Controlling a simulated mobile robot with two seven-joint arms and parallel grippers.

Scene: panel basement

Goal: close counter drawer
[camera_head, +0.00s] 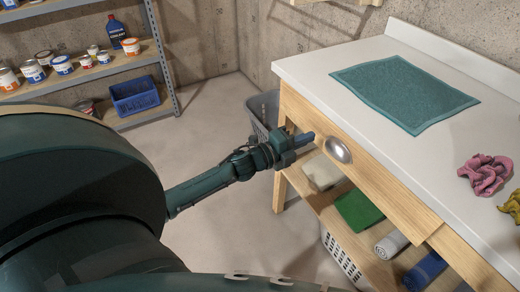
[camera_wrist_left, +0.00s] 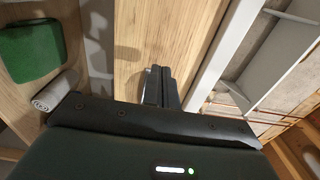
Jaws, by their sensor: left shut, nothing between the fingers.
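The counter drawer (camera_head: 375,182) has a light wood front with a silver cup handle (camera_head: 338,150). Its right end stands slightly proud of the counter frame; how far it is open is hard to tell. My left gripper (camera_head: 306,138) is shut and empty, in front of the drawer front just left of the handle. In the left wrist view the shut fingers (camera_wrist_left: 160,88) point at the wood drawer front (camera_wrist_left: 150,35). The fingers hide part of it, and I cannot tell whether they touch it. My right gripper is not in view.
The white countertop (camera_head: 330,72) holds a teal mat (camera_head: 405,92) and a pink cloth (camera_head: 485,175). The lower shelf holds a green folded cloth (camera_head: 358,211) and rolled towels (camera_head: 391,244). A grey basket (camera_head: 262,112) stands behind the counter's left end. Floor at left (camera_head: 215,105) is clear.

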